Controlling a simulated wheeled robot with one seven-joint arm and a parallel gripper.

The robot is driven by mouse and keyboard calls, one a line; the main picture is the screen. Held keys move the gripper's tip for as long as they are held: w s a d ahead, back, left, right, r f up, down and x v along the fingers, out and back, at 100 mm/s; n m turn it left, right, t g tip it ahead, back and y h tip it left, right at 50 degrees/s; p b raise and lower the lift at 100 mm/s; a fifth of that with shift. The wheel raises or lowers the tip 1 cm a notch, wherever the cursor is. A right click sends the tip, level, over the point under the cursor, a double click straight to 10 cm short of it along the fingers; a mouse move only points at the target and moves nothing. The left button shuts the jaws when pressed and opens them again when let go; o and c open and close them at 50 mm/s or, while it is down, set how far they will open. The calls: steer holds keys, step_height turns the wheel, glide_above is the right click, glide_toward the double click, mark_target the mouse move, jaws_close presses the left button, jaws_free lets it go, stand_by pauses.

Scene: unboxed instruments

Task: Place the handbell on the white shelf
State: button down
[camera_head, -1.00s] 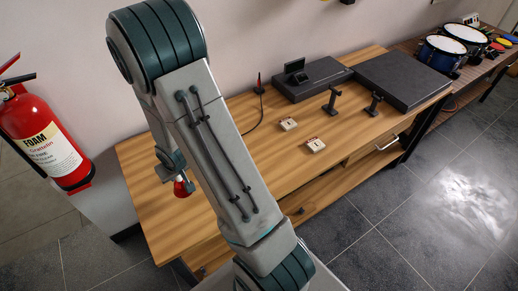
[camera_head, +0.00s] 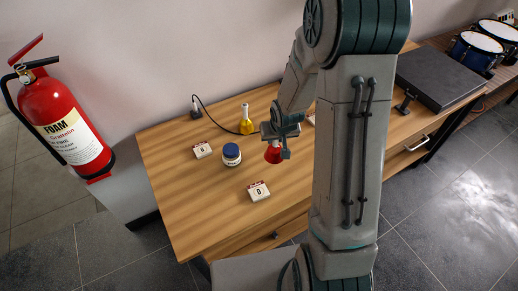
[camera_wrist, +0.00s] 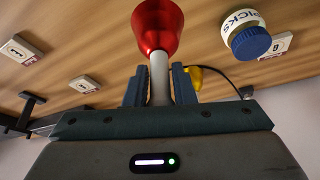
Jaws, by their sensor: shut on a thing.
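My gripper (camera_head: 284,130) is shut on the white handle of a red handbell (camera_head: 273,153) and holds it over the wooden table. In the wrist view the two fingers (camera_wrist: 160,88) pinch the pale handle, with the red bell (camera_wrist: 158,27) beyond them. In the head view the bell hangs mouth down; my gripper hides most of its handle. A yellow handbell (camera_head: 247,124) with a white handle stands on the table to the left of my gripper. I cannot make out a white shelf in either view.
A blue-lidded jar (camera_head: 232,155) stands on the table between number cards (camera_head: 202,150) (camera_head: 258,191). A black cable runs behind the yellow bell. A dark flat case (camera_head: 440,78) lies at the right. A fire extinguisher (camera_head: 65,120) is at the left. The front-left tabletop is clear.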

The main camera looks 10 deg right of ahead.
steer(key=d+r+b, duration=0.5)
steer(key=d, duration=0.2)
steer(key=w+a+f+b, duration=0.2)
steer(key=w+a+f, duration=0.2)
steer(key=a+f, duration=0.6)
steer(key=shift+w+a+f+b, duration=0.25)
steer(key=shift+a+f+b, duration=0.1)
steer(key=shift+a+b, duration=0.05)
steer(key=shift+f, duration=0.1)
steer(key=shift+f, duration=0.15)
steer(key=c, duration=1.2)
jaws_free()
